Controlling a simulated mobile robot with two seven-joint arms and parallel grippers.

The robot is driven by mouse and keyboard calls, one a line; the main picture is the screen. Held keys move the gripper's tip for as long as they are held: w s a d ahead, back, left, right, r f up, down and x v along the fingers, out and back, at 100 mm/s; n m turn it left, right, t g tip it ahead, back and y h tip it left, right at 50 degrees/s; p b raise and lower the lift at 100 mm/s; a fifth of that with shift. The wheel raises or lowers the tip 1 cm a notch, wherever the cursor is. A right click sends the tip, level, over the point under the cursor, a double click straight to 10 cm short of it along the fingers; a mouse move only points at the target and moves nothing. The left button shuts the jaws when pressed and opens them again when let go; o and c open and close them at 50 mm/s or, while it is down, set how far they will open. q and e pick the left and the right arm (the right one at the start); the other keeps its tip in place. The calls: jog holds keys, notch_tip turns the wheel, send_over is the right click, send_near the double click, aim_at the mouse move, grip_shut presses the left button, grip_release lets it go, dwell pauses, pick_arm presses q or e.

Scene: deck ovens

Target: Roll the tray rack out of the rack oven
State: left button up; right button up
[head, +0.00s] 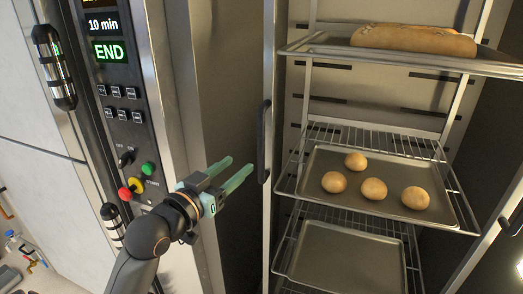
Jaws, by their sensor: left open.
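The tray rack (268,230) stands upright inside the rack oven (221,90), filling the right half of the head view. It has metal posts, wire shelves and trays. A black vertical handle (264,140) is on its left front post. A similar dark handle (512,222) shows at the right edge, partly cut off. My left gripper (239,166) is open and empty, its two pale green fingers pointing right towards the left handle. It appears a little short of the handle, with a gap between.
The upper tray (490,67) holds a long loaf (412,40). The middle tray (310,186) holds several round rolls (373,188). The lower tray (348,260) looks empty. The control panel (115,120), reading "10 min" and "END", is close to my left arm.

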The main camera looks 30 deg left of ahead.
aim_at(259, 148)
pick_arm(q)
jog(key=w, duration=0.6)
jog(key=w+b, duration=0.1)
jog(key=w, duration=0.3)
jog(key=shift+w+a, duration=0.1)
jog(key=shift+a, duration=0.15)
jog(key=shift+w, duration=0.5)
pick_arm(e)
jog(key=shift+s+f, duration=0.15)
jog(key=shift+f, duration=0.9)
pick_arm(q)
jog(key=shift+c, duration=0.3)
grip_shut()
